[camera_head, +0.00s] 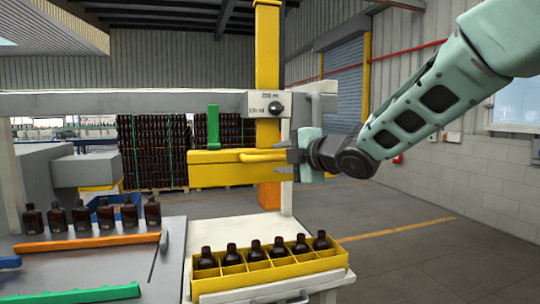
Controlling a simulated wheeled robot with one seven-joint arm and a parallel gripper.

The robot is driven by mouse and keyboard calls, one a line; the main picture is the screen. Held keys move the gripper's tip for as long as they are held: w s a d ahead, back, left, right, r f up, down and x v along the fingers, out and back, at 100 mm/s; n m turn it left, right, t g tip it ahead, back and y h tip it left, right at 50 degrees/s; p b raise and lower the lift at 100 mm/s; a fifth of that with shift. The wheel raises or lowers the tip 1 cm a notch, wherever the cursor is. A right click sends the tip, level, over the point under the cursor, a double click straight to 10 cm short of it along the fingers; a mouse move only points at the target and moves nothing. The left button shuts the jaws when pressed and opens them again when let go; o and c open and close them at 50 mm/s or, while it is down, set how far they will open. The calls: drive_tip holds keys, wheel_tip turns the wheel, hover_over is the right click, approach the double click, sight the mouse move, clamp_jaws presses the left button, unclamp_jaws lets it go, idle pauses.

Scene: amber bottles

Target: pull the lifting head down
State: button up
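The lifting head (225,170) is a yellow horizontal block on a tall yellow column (267,55). It hangs well above a yellow crate (272,281) that holds several amber bottles. A yellow bar handle (262,156) sticks out at the head's right end. My gripper (292,165) is at the right end of the head, beside the handle's end, with its arm coming from the upper right. The fingers are small and partly merged with the handle and post behind, so I cannot tell whether they are closed on it.
A grey panel with a black knob (275,107) sits on the column above the head. A row of amber bottles (105,216) stands on the left table beside an orange rail (88,243). A green upright (213,127) rises from the head. Open floor lies to the right.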

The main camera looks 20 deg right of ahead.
sight(272, 159)
drive_tip(key=shift+p+x, duration=0.6)
drive_tip(key=shift+x, duration=1.9)
drive_tip(key=shift+c, duration=0.3)
clamp_jaws()
